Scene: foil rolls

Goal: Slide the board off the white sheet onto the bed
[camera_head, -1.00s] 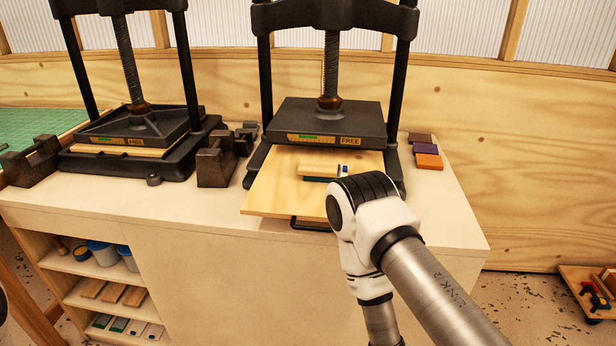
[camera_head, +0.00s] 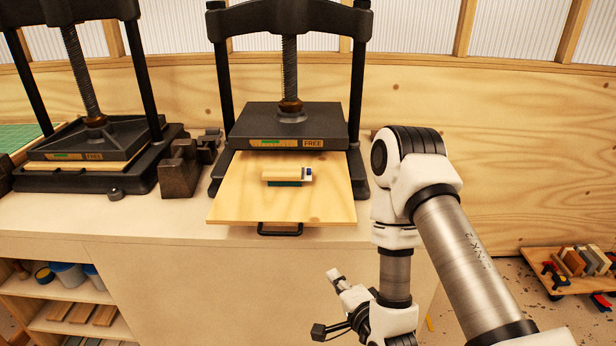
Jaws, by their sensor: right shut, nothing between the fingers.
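A pale wooden board (camera_head: 235,205) lies flat in the right-hand press and sticks out at the front, past the black upper plate (camera_head: 285,125). A small stack (camera_head: 285,175) with a tan top, a white and blue end and a dark green lower layer sits on it. The board covers most of the press bed beneath. I cannot pick out a white sheet. My right gripper (camera_head: 337,278) is shut and empty, low in front of the bench and below the board, touching nothing I can see. My left gripper is out of view.
A dark handle (camera_head: 280,229) juts out under the board's front edge. A second press (camera_head: 92,150) and dark metal blocks (camera_head: 180,170) stand to the left on the bench (camera_head: 150,222). Open shelves (camera_head: 70,312) are below. A low tray of tools (camera_head: 560,280) is at right.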

